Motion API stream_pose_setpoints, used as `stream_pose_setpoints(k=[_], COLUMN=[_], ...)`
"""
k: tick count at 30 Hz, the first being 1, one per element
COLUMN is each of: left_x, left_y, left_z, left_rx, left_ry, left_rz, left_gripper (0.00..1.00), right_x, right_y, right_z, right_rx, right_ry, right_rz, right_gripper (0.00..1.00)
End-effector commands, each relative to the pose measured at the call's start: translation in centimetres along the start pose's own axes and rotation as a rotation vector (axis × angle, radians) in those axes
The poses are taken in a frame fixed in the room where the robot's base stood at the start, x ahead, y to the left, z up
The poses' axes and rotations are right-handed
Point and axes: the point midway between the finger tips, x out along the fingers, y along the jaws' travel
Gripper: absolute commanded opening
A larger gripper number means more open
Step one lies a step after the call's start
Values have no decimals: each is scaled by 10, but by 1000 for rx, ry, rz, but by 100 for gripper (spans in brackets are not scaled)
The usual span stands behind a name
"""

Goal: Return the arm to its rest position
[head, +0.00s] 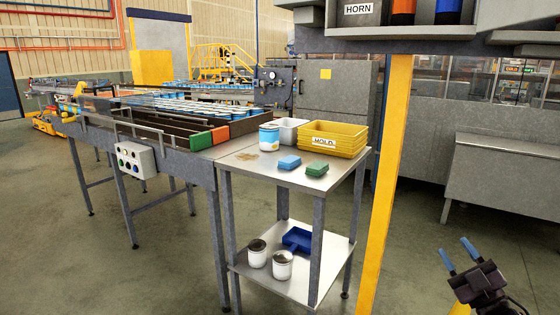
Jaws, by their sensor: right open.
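My right gripper (458,253) shows at the lower right of the head view. Its two blue-tipped fingers stand apart with nothing between them, over the bare floor to the right of the yellow post. It is well clear of the metal table. My left gripper is not in the head view.
A metal table (228,168) holds a yellow HOLD tray (333,138), a can (269,137), a blue sponge (289,163) and a green sponge (317,169). Cans stand on its lower shelf. A yellow post (386,190) rises between table and gripper. A conveyor (180,152) adjoins at left.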

Motion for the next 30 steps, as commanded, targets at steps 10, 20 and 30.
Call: stream_pose_setpoints(k=[10, 20, 30], left_x=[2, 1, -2], left_y=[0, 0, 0], left_z=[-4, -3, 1], left_rx=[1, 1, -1], left_ry=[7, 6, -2], left_rz=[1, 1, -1], left_gripper=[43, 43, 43], right_x=[-166, -303, -330], right_y=[-135, -226, -244], right_z=[39, 9, -4], right_rx=[288, 516, 567], right_ry=[-564, -1018, -1118], right_rz=[-60, -105, -117], right_gripper=[44, 44, 44])
